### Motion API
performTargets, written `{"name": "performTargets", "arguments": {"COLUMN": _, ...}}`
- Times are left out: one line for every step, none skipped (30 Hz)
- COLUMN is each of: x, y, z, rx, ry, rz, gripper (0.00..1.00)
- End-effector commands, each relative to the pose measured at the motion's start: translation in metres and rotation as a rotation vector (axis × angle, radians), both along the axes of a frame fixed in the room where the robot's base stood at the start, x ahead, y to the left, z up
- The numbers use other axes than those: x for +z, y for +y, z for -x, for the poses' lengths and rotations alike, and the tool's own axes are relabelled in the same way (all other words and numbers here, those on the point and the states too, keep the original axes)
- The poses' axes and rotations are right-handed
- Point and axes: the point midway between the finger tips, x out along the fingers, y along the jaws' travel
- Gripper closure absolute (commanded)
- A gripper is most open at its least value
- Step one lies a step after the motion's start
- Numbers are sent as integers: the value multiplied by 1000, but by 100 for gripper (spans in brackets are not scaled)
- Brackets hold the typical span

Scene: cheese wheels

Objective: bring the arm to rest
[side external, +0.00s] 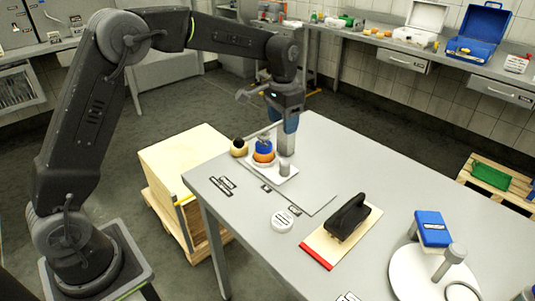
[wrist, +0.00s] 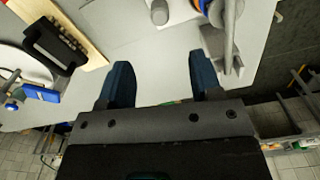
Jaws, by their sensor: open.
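My gripper (side external: 283,125) points down above the far left part of the grey table (side external: 400,180). In the wrist view my gripper (wrist: 161,80) shows two dark blue fingers spread wide, with only the table top between them. A blue wheel (side external: 264,145) sits above an orange wheel (side external: 263,158) on a pale plate (side external: 284,179), just left of and below my gripper. A dark-topped yellowish round thing (side external: 239,148) is left of them. A grey upright block (side external: 287,141) stands behind the plate, close under the fingers; contact cannot be told.
A wooden board (side external: 316,246) with a black handled tool (side external: 348,217) lies toward the front. A white disc (side external: 282,220) is left of it. A wooden crate (side external: 183,160) is beside the table.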

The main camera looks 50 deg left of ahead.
Motion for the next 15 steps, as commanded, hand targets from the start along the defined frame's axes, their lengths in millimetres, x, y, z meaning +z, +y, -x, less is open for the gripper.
{"name": "performTargets", "arguments": {"x": 16, "y": -2, "z": 11, "rx": 6, "ry": -26, "rz": 0, "gripper": 41}}
{"name": "performTargets", "arguments": {"x": 24, "y": -3, "z": 19, "rx": 11, "ry": -39, "rz": -1, "gripper": 41}}
{"name": "performTargets", "arguments": {"x": 36, "y": -4, "z": 31, "rx": 20, "ry": -58, "rz": -1, "gripper": 41}}
{"name": "performTargets", "arguments": {"x": 44, "y": -6, "z": 41, "rx": 25, "ry": -75, "rz": -1, "gripper": 41}}
{"name": "performTargets", "arguments": {"x": 51, "y": -7, "z": 51, "rx": 31, "ry": -90, "rz": -1, "gripper": 41}}
{"name": "performTargets", "arguments": {"x": 60, "y": -8, "z": 65, "rx": 40, "ry": -109, "rz": 0, "gripper": 41}}
{"name": "performTargets", "arguments": {"x": 67, "y": -9, "z": 75, "rx": 46, "ry": -126, "rz": 2, "gripper": 41}}
{"name": "performTargets", "arguments": {"x": 73, "y": -10, "z": 85, "rx": 52, "ry": -141, "rz": 1, "gripper": 41}}
{"name": "performTargets", "arguments": {"x": 80, "y": -11, "z": 100, "rx": 60, "ry": -162, "rz": 3, "gripper": 41}}
{"name": "performTargets", "arguments": {"x": 84, "y": -12, "z": 110, "rx": 66, "ry": -178, "rz": 5, "gripper": 41}}
{"name": "performTargets", "arguments": {"x": 88, "y": -13, "z": 121, "rx": 72, "ry": -192, "rz": 5, "gripper": 41}}
{"name": "performTargets", "arguments": {"x": 93, "y": -14, "z": 136, "rx": 79, "ry": -213, "rz": 7, "gripper": 41}}
{"name": "performTargets", "arguments": {"x": 96, "y": -15, "z": 147, "rx": 86, "ry": -230, "rz": 9, "gripper": 41}}
{"name": "performTargets", "arguments": {"x": 97, "y": -16, "z": 158, "rx": 93, "ry": -244, "rz": 11, "gripper": 41}}
{"name": "performTargets", "arguments": {"x": 99, "y": -17, "z": 173, "rx": 100, "ry": -265, "rz": 13, "gripper": 41}}
